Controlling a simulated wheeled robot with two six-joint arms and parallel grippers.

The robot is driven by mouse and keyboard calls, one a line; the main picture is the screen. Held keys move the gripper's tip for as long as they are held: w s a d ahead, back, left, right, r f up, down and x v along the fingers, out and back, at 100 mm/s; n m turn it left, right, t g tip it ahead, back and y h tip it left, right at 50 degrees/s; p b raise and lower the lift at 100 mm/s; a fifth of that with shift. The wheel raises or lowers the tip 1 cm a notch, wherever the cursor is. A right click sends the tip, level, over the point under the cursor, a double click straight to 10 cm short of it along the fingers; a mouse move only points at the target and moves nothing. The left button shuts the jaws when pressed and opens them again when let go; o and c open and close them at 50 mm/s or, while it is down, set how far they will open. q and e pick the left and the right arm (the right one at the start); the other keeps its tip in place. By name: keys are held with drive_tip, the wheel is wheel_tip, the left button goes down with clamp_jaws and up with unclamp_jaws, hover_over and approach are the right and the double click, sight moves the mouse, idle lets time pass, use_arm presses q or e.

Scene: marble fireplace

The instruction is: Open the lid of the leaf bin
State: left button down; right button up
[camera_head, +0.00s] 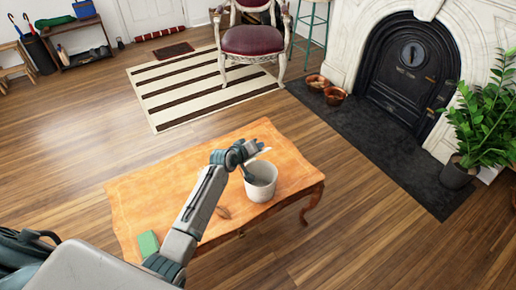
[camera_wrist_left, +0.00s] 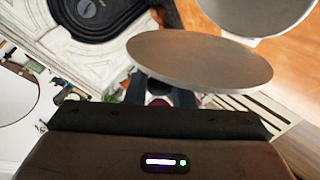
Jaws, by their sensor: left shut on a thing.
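The leaf bin (camera_head: 262,188) is a small whitish-grey round bin standing upright on the wooden table, near its right end. My left gripper (camera_head: 247,165) is at the bin's top left rim, shut on the lid. A thin pale edge beside the gripper in the head view looks like the lid, tilted. In the left wrist view the lid (camera_wrist_left: 200,60) is a flat grey disc just beyond my jaws, which it partly hides. Another pale round shape, likely the bin (camera_wrist_left: 258,12), is at the upper right there. My right gripper is not in view.
The wooden table (camera_head: 160,195) carries a green block (camera_head: 148,243) at its front left. Behind are a striped rug (camera_head: 190,90), a red-seated chair (camera_head: 252,40), and the fireplace (camera_head: 408,68) with a potted plant (camera_head: 485,125). The table's left half is mostly clear.

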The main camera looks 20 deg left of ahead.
use_arm(q)
drive_tip(key=shift+w+a+r, duration=0.3)
drive_tip(key=shift+a, duration=0.1)
drive_tip(key=shift+w+a+r+n+g+h+p, duration=0.1)
drive_tip(key=shift+w+a+n+g+h+p, duration=0.1)
drive_tip(key=shift+a+n+g+h+p, duration=0.15)
drive_tip(key=shift+w+a+f+n+g+h+b, duration=0.15)
drive_tip(key=shift+w+a+n+g+h, duration=0.25)
drive_tip(key=shift+w+a, duration=0.25)
drive_tip(key=shift+w+a+n+g+h+b, duration=0.25)
drive_tip(key=shift+w+a+n, duration=0.25)
drive_tip(key=shift+a, duration=0.35)
drive_tip(key=shift+w+a+f+n+g+h+b, duration=0.1)
drive_tip(key=shift+w+a+n+g+h, duration=0.3)
drive_tip(key=shift+w+a, duration=0.25)
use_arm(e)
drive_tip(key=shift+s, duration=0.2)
use_arm(q)
drive_tip(key=shift+s+a, duration=0.1)
drive_tip(key=c, duration=1.3)
unclamp_jaws()
